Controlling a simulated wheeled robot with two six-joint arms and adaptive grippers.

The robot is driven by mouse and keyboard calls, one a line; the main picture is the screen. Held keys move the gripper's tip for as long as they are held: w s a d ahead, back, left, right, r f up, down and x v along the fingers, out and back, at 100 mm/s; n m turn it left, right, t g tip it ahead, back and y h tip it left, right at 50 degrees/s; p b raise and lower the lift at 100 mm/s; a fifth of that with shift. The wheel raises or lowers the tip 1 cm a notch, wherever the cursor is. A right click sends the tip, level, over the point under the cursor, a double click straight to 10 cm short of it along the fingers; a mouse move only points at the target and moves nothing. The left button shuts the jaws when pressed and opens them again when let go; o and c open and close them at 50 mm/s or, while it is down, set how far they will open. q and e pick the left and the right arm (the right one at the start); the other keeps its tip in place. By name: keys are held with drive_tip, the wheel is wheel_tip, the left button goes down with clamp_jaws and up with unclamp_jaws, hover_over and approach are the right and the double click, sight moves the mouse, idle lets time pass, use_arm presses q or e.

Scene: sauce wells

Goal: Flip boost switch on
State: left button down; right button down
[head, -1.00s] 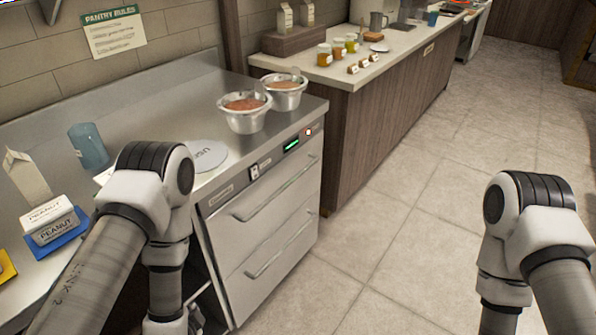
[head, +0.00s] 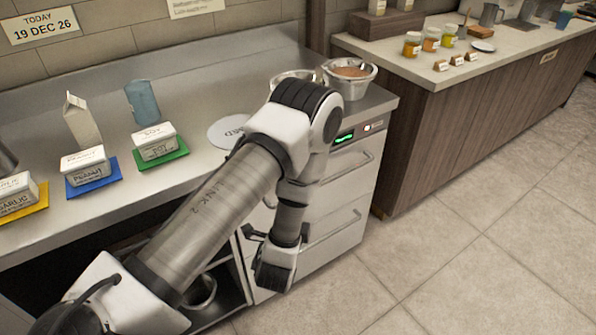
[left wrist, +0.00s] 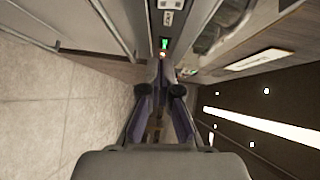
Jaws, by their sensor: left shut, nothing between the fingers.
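The steel drawer unit's control panel is partly covered by my left arm in the head view. In the left wrist view a pale switch plate (left wrist: 170,4) is at the top edge, above a small label (left wrist: 168,18), the display (left wrist: 165,43) and the red light (left wrist: 162,54). The switch's position is too small to read. My left gripper (left wrist: 163,68) is shut and empty, its fingertips apart from the switch plate and nearest the red light in the picture. My right gripper is out of view.
Metal bowls of sauce, one clear (head: 348,82) and one partly hidden, stand on the counter (head: 220,85) above the panel. A white disc (head: 228,132), a blue cup (head: 142,101) and labelled tubs (head: 154,141) are further left. Floor (head: 440,265) to the right is clear.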

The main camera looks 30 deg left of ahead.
use_arm(q)
drive_tip(key=w+a, duration=0.2)
drive_tip(key=w, duration=0.1)
drive_tip(key=w+a+p, duration=0.1)
drive_tip(key=w+a, duration=0.1)
drive_tip(key=w, duration=0.1)
drive_tip(key=w+a+f, duration=0.1)
drive_tip(key=w+a, duration=0.2)
drive_tip(key=shift+w+a+f+p, duration=0.1)
drive_tip(key=shift+w+p, duration=0.1)
drive_tip(key=shift+p, duration=0.2)
